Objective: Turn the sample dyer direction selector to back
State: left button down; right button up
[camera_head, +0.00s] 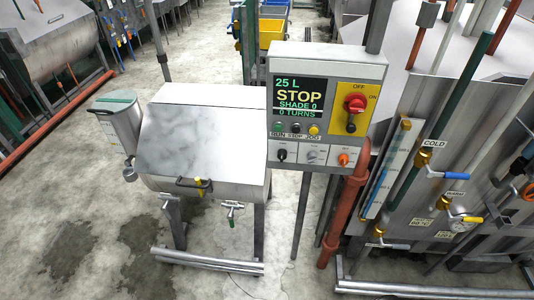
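The control box (374,68) stands on a post beside the small steel dyer (203,130). Its dark screen (299,97) reads "25 L", "STOP", "SHADE 0", "0 TURNS". Below the screen are RUN, STOP and JOG buttons. The bottom row has a black knob (282,155), a grey knob (312,155) and an orange knob (345,159), each on a pale plate. The plate labels are too small to read, so I cannot tell which knob is the direction selector or where it points. Neither of my grippers is in view.
A red main switch (355,103) on a yellow plate is at the box's right. A large steel vessel (420,185) with pipes and valves stands at the right. An orange pipe (335,215) runs near the post. Wet concrete floor (85,210) is open at the left.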

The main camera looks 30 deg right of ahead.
aim_at(282, 155)
jog(key=i, duration=1.1)
jog(key=z, duration=2.35)
